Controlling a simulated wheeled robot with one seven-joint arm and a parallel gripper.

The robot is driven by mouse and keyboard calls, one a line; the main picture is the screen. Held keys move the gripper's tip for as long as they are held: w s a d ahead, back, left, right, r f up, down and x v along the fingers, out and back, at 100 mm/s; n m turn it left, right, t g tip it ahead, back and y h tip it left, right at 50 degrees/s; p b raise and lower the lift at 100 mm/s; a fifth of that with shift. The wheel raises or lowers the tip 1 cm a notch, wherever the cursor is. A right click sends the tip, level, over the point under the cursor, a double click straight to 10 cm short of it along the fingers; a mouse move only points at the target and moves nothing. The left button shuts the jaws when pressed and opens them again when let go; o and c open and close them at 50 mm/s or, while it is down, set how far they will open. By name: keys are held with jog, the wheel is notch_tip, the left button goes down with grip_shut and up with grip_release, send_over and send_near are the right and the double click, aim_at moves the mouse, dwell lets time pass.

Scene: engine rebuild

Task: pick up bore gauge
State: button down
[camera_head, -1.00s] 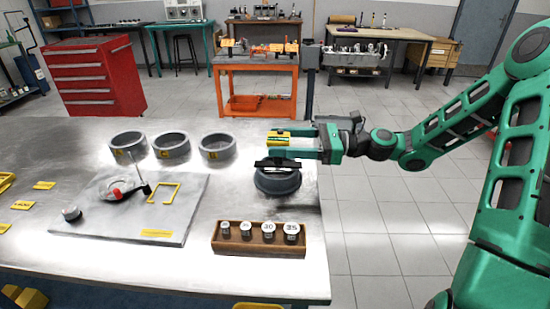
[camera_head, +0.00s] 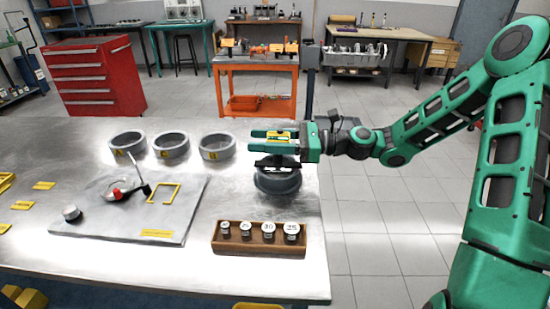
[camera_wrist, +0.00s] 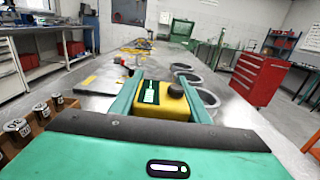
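A yellow device (camera_head: 281,136) with a dark face and a small light display, which I take to be the bore gauge, sits on a black holder over a dark grey round base (camera_head: 277,182). In the wrist view the yellow device (camera_wrist: 160,101) shows a black knob at its right. My gripper (camera_head: 270,140) reaches in level from the right, its two green fingers on either side of the yellow device. The wrist view shows my gripper (camera_wrist: 165,97) with the device between its fingers. The fingers look spread around it; contact is not clear. The device's underside is hidden.
A wooden block with several numbered cylinders (camera_head: 247,249) stands in front. Three grey rings (camera_head: 216,148) stand to the left. A flat plate (camera_head: 190,215) bears a rod with a red part (camera_head: 118,193) and a yellow outline. Bare tabletop lies between plate and base.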

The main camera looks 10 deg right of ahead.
dwell(0.3)
jog(key=s+a+r, duration=0.3)
jog(key=s+r, duration=0.1)
jog(key=r, duration=0.3)
jog(key=s+a+r, duration=0.3)
jog(key=s+r, duration=0.2)
jog(key=r, duration=0.2)
jog(key=shift+s+a, duration=0.25)
jog(key=shift+a, duration=0.1)
jog(key=shift+w, duration=0.1)
